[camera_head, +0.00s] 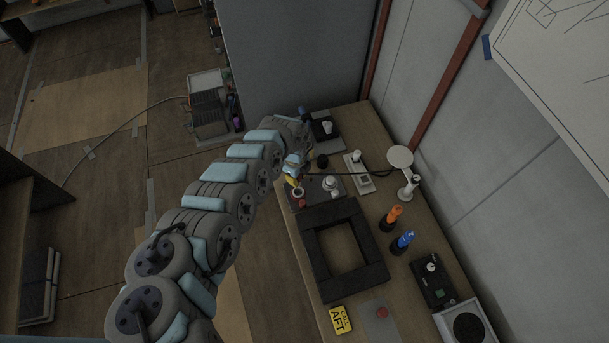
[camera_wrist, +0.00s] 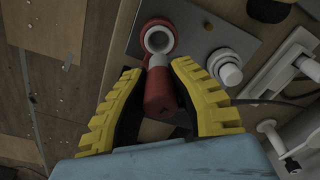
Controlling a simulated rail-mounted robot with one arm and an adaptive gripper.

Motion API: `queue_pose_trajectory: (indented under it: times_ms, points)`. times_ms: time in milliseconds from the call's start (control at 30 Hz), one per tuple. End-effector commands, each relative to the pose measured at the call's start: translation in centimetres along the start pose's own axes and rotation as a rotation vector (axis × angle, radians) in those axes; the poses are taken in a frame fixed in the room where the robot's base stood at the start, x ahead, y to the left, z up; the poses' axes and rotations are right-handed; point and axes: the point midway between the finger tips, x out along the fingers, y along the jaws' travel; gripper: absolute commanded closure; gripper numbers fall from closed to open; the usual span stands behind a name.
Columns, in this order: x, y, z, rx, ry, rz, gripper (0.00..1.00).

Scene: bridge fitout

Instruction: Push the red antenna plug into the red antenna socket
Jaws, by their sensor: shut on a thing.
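The red antenna plug (camera_wrist: 160,94) is held between the yellow fingers of my gripper (camera_wrist: 158,82) in the wrist view. Its pale tip points up the picture at the red antenna socket (camera_wrist: 169,27), a red ring with a pale round opening. The tip overlaps the ring's lower edge in the picture; I cannot tell whether they touch. The opening shows clear of the plug. In the head view my gripper (camera_head: 293,180) is over the left part of the grey plate, and the plug is hard to make out there.
A white round connector (camera_wrist: 226,68) stands on the same plate, right of the socket. A white device with a cable (camera_head: 357,175) lies further right. A black square frame (camera_head: 368,276) lies in front of the plate. Orange (camera_head: 391,217) and blue (camera_head: 404,240) handled items stand right of it.

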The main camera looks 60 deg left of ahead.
Motion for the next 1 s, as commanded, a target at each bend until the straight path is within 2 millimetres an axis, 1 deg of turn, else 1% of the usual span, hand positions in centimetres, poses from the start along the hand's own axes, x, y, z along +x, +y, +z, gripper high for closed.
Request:
queue_pose_trajectory:
  times_ms: [500,1000]
  points:
    - [-0.1,0.0,0.2,0.002,0.015,0.003,1.0]
    - [3.7,0.0,0.2,0.004,0.018,0.004,1.0]
